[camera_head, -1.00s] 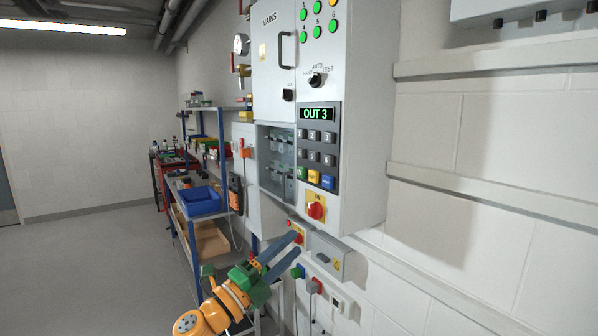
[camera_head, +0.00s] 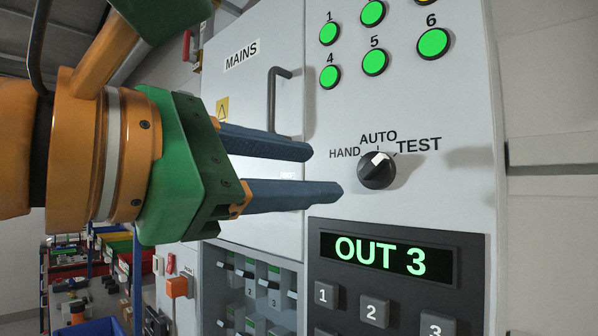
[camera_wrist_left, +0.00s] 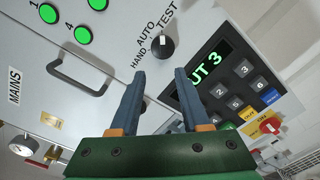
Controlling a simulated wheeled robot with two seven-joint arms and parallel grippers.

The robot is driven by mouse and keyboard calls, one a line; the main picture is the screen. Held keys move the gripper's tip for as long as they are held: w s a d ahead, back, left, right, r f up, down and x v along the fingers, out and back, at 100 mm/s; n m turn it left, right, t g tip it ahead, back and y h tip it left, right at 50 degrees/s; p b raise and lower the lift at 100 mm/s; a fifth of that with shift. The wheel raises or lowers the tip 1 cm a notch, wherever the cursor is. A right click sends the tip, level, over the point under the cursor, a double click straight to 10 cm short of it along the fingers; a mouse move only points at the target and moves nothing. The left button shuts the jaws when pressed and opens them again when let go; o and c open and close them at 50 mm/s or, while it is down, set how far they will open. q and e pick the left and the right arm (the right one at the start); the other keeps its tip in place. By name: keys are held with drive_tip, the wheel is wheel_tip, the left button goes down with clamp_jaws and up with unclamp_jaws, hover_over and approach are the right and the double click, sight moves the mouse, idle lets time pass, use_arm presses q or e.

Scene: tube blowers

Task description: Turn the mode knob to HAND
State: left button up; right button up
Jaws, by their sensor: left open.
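The mode knob (camera_head: 377,171) is a black round knob on the grey cabinet front, below the labels HAND, AUTO and TEST. It also shows in the left wrist view (camera_wrist_left: 162,48). Its white mark sits on the upper side; I cannot tell exactly whether it points to AUTO or TEST. My left gripper (camera_head: 327,171) is open, with nothing between its two blue-grey fingers. Its tips are to the left of the knob, apart from it in the picture. In the wrist view the finger gap (camera_wrist_left: 160,72) lies just below the knob. My right gripper is not in view.
Green lamps (camera_head: 375,62) are above the knob. A display reading OUT 3 (camera_head: 388,259) and a keypad (camera_head: 375,310) are below. A MAINS door with a protruding handle (camera_head: 275,98) is behind my left fingers. Shelves with bins stand at lower left.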

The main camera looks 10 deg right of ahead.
sight(370, 168)
use_arm(q)
drive_tip(key=d+p, duration=0.1)
drive_tip(key=d+r+p, duration=0.1)
drive_tip(key=d, duration=0.1)
drive_tip(key=d+p, duration=0.1)
drive_tip(key=d, duration=0.1)
drive_tip(key=shift+w+d+r, duration=0.1)
drive_tip(key=shift+w+r, duration=0.05)
drive_tip(key=shift+w, duration=0.2)
drive_tip(key=shift+w+d+f+p, duration=0.25)
drive_tip(key=shift+w+d+p, duration=0.1)
drive_tip(key=shift+w+d, duration=0.35)
drive_tip(key=shift+w+a+f, duration=0.2)
drive_tip(key=shift+w+a, duration=0.05)
drive_tip(key=shift+w, duration=0.15)
drive_tip(key=shift+s+r, duration=0.1)
drive_tip(key=shift+s, duration=0.15)
clamp_jaws()
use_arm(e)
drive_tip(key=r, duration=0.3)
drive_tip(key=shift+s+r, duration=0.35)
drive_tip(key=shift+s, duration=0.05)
